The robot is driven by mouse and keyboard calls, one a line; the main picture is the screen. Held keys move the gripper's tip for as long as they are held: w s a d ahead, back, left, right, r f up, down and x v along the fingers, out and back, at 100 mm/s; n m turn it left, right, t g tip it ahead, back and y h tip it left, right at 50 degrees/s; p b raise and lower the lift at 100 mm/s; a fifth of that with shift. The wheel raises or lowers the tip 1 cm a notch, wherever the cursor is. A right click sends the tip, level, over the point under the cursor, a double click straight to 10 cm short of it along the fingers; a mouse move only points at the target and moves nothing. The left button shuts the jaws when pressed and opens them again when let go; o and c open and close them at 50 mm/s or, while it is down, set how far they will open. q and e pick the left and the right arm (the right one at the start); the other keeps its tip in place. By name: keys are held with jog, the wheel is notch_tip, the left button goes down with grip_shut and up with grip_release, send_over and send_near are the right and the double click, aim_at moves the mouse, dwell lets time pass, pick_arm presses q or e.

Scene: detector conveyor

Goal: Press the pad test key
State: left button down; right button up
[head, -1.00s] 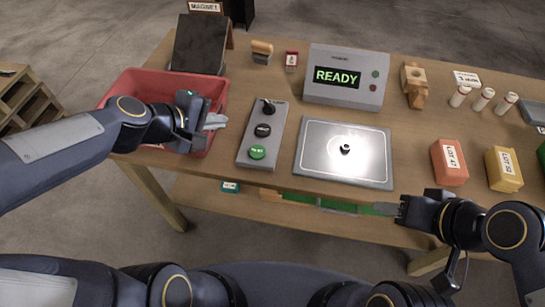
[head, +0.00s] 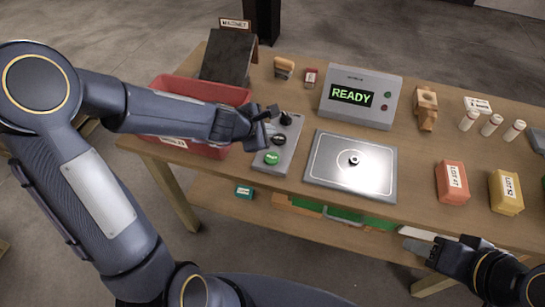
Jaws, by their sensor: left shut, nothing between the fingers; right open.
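A grey control panel (head: 293,150) lies on the table with a black knob (head: 287,118) at its far end, a black key (head: 278,139) in the middle and a green key (head: 272,158) at the near end. Their labels are too small to read. My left gripper (head: 268,112) is shut and empty, over the panel's left edge close to the knob; I cannot tell whether it touches. A grey detector box (head: 372,118) shows READY on its screen (head: 352,95). A metal pad plate (head: 325,180) holds a small dark round piece (head: 354,159). My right gripper (head: 415,248) is open and empty by the table's front edge.
A red bin (head: 235,95) stands left of the panel, partly under my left arm, before a dark magnet ramp (head: 228,57). A red block (head: 452,182), a yellow block (head: 506,192) and white vials (head: 491,125) are at the right. A wooden figure (head: 426,108) stands behind.

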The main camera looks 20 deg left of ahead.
aim_at(269, 159)
pick_arm(q)
jog(key=shift+f+b, duration=4.2)
jog(key=shift+f, duration=0.15)
jog(key=shift+f+b, duration=0.4)
jog(key=shift+f+b, duration=0.45)
jog(key=shift+r, duration=0.1)
jog(key=shift+r+p, duration=0.75)
jog(key=shift+p, duration=0.1)
notch_tip(269, 159, up, 5)
jog(key=p, duration=0.5)
jog(key=shift+r, duration=0.1)
